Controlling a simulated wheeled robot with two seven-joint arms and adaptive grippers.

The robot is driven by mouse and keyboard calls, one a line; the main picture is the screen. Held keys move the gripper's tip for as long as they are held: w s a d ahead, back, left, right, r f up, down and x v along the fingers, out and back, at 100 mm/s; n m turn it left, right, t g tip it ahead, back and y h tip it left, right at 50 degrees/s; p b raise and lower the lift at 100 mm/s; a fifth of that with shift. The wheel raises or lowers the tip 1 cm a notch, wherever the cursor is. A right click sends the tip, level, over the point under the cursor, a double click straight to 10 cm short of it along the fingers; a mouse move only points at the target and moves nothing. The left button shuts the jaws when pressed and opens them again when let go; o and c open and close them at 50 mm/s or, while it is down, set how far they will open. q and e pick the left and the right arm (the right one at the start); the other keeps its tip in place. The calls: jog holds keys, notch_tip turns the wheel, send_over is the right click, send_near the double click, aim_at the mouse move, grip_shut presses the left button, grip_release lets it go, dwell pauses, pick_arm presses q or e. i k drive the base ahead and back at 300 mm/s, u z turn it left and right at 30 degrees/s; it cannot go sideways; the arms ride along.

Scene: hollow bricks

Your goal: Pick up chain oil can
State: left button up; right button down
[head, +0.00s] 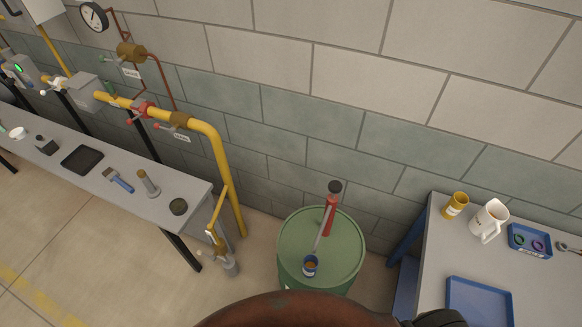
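A yellow can (455,205) with a pale label stands upright near the back left of the grey table at right. It may be the chain oil can, but I cannot read its label. A white jug (489,220) with a handle stands just to its right. Neither of my grippers shows clearly; no fingertips are in view.
The right table (433,265) also holds a blue tray (480,302) in front and a small blue bin (530,240) with rings. The left bench (100,165) holds a black tray, a brush and a dark tin. Yellow piping (222,165) runs along the wall. Floor shows between bench and drum.

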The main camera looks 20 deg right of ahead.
aim_at(310, 262)
jog(key=z, duration=0.6)
jog(key=k, duration=1.3)
jog(key=i, duration=0.8)
jog(key=z, duration=1.9)
